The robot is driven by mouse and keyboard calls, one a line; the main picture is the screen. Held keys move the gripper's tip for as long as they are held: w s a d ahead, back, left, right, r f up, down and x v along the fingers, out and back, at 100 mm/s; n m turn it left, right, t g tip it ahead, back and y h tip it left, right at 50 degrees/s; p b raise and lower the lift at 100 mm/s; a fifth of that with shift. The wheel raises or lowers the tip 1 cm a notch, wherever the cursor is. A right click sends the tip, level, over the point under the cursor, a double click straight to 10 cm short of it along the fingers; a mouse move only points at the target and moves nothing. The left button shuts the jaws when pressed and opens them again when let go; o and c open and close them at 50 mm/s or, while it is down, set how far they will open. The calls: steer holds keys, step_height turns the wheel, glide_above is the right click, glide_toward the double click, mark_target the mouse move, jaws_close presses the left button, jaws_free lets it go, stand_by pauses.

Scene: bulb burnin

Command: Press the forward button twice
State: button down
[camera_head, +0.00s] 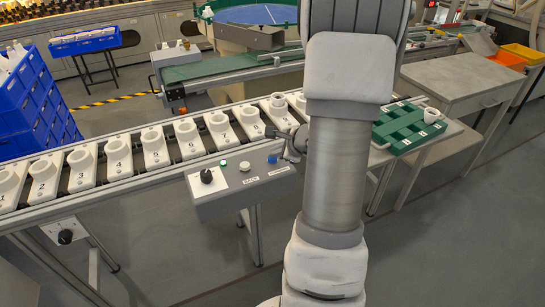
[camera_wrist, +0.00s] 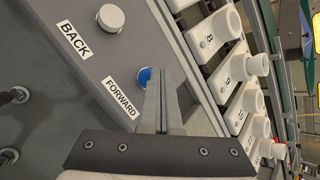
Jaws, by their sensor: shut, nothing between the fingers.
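The grey control box (camera_head: 225,190) stands in front of the numbered conveyor. Its blue forward button (camera_head: 271,158) shows at the right end of the top, above the FORWARD label. In the wrist view the blue button (camera_wrist: 144,76) is partly hidden behind my gripper's fingertips (camera_wrist: 157,78). My gripper (camera_head: 290,148) is shut and empty, with its tips close to the blue button's right side. I cannot tell whether they touch it. The white back button (camera_wrist: 110,18) sits by the BACK label, apart from my fingers.
A black knob (camera_head: 206,176) and a green button (camera_head: 223,163) are on the box's left part. Numbered white holders (camera_head: 118,160) line the conveyor behind it. A green tray (camera_head: 405,125) lies to the right of my arm. Grey floor is free in front.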

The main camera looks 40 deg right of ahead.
mark_target(276, 159)
steer(key=shift+r, duration=0.1)
stand_by(0.3)
steer(key=shift+r+p, duration=0.6)
steer(key=shift+r, duration=0.2)
step_height(276, 159, up, 5)
steer(key=p, duration=0.3)
steer(key=shift+p, duration=0.4)
stand_by(0.4)
